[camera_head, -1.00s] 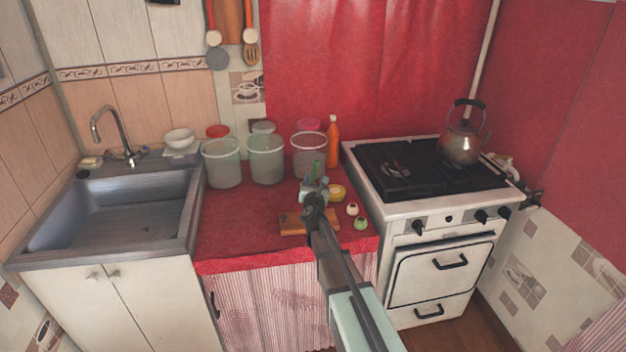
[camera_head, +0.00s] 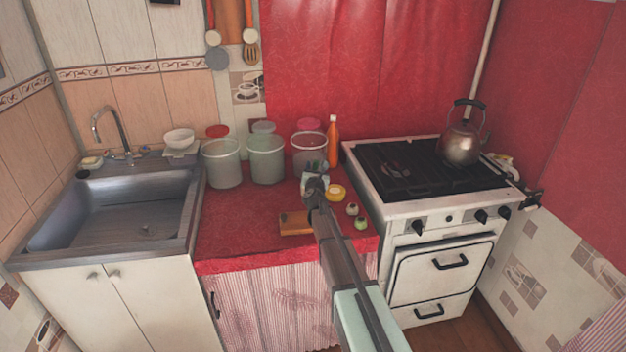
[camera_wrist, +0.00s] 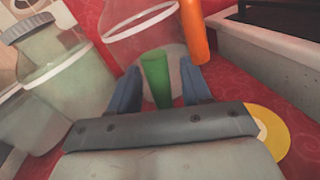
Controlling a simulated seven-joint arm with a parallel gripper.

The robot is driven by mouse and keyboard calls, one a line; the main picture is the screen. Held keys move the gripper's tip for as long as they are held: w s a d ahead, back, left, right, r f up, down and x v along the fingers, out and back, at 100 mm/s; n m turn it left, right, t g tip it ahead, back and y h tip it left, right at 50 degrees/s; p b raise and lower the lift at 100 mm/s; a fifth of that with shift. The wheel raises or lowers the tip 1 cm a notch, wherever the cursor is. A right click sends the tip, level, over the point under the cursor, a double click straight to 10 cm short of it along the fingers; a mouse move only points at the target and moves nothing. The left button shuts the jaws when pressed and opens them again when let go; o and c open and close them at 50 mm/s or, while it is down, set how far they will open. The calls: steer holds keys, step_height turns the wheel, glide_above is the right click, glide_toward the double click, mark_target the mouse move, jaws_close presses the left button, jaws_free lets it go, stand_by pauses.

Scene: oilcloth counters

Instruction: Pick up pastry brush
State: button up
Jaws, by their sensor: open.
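A green tapered object (camera_wrist: 156,78), which looks like the handle of the pastry brush, stands between my gripper's two blue fingers in the wrist view. Its lower end is hidden behind the gripper body and no bristles show, so I cannot be sure it is the brush. My gripper (camera_wrist: 159,68) is open, with a finger on each side of the green object and visible gaps. In the head view my gripper (camera_head: 314,169) is over the red counter, in front of the right-hand jar, and my arm hides much of what lies beneath.
Glass jars (camera_head: 266,160) stand along the back, with an orange bottle (camera_head: 333,142) at their right. A wooden board (camera_head: 295,223), a yellow round item (camera_head: 336,192) and two small round items (camera_head: 361,224) lie near my arm. The stove (camera_head: 420,190) is right, the sink (camera_head: 110,210) left.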

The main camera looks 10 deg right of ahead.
mark_target(316, 161)
jaws_close()
stand_by(0.3)
steer(key=shift+s+r, duration=0.3)
steer(key=shift+r, duration=0.25)
step_height(316, 161, up, 6)
steer(key=shift+f, duration=0.2)
steer(key=d+v, duration=0.2)
steer(key=v, duration=0.7)
steer(key=s+d+v, duration=0.1)
steer(key=d+v, duration=0.1)
steer(key=v, duration=0.8)
steer(key=shift+d+r, duration=0.15)
steer(key=shift+d, duration=0.3)
